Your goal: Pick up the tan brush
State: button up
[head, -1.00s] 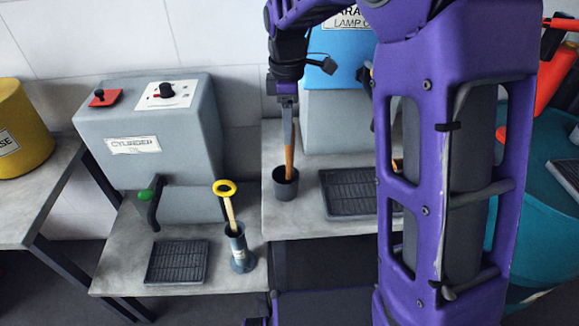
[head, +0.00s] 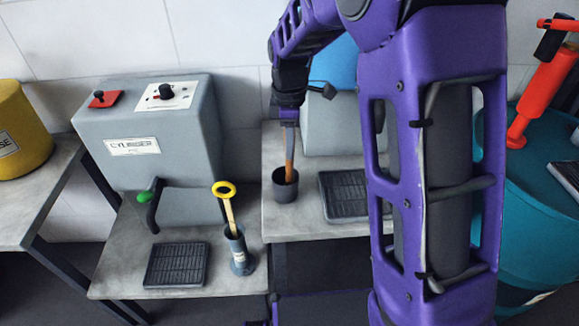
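The tan brush (head: 290,148) stands in a dark grey cup (head: 285,190) on the higher grey bench, leaning slightly. Its tan lower part shows above the cup rim; its lower end is hidden in the cup. My gripper (head: 289,121) hangs from above at the brush's upper end and overlaps it in the picture, hiding the top. The fingers are small and dark here, so I cannot tell whether they are open or closed on the brush.
A yellow-ringed tool (head: 225,195) stands in a blue-grey holder (head: 239,252) on the lower bench, left of the cup. A grey dispenser (head: 178,150) stands behind it. A black drip tray (head: 345,195) lies right of the cup. A teal barrel (head: 535,200) stands at far right.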

grip_shut()
notch_tip(320, 180, up, 10)
jog(key=shift+f+p, duration=0.2)
jog(key=shift+p, duration=0.35)
jog(key=shift+r, duration=0.25)
jog(key=shift+s, duration=0.1)
